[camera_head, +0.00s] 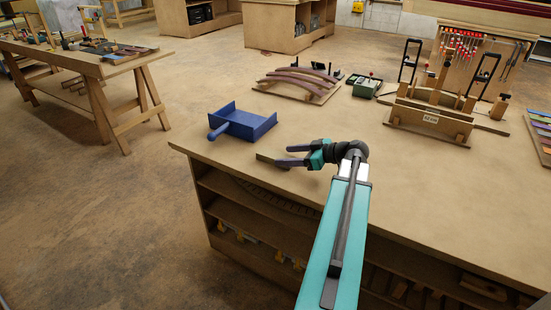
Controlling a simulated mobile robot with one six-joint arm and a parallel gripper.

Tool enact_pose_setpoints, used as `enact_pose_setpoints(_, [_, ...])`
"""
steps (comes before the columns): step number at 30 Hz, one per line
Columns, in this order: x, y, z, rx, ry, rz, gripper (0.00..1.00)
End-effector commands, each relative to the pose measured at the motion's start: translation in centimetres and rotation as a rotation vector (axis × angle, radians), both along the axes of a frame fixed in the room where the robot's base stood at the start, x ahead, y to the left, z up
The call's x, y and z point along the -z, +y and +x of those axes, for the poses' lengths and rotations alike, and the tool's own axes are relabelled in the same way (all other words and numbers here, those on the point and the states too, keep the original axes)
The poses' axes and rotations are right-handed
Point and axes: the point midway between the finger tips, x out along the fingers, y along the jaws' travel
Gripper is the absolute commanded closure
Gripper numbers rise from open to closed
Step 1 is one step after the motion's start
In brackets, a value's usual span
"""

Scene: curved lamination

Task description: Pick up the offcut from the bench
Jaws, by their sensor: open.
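A small brown wooden piece, which looks like the offcut (264,157), lies on the bench (420,200) near its front left edge. My gripper (282,155) reaches in from the right, low over the bench. Its two purple fingers are apart and point left toward the offcut. The fingertips are at the offcut's right end, and the lower finger hides part of that end. I cannot tell whether a finger touches it, or the exact height of the fingers above the bench.
A blue dustpan-like tray (243,122) sits left of my gripper. Behind are curved strips on a board (298,84), a green box (366,87) and a wooden jig (430,120). Bare bench top lies to the gripper's right. A trestle table (95,65) stands apart at left.

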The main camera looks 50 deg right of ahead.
Motion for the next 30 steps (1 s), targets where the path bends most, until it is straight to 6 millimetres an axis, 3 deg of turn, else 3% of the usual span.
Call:
enact_pose_setpoints(10, [1.3,0.8,3.3,-0.001,0.0,0.0,0.39])
enact_pose_setpoints(28, [1.4,0.8,3.5,0.002,0.0,0.0,0.39])
enact_pose_setpoints(30, [1.4,0.8,3.5,0.001,0.0,0.001,0.49])
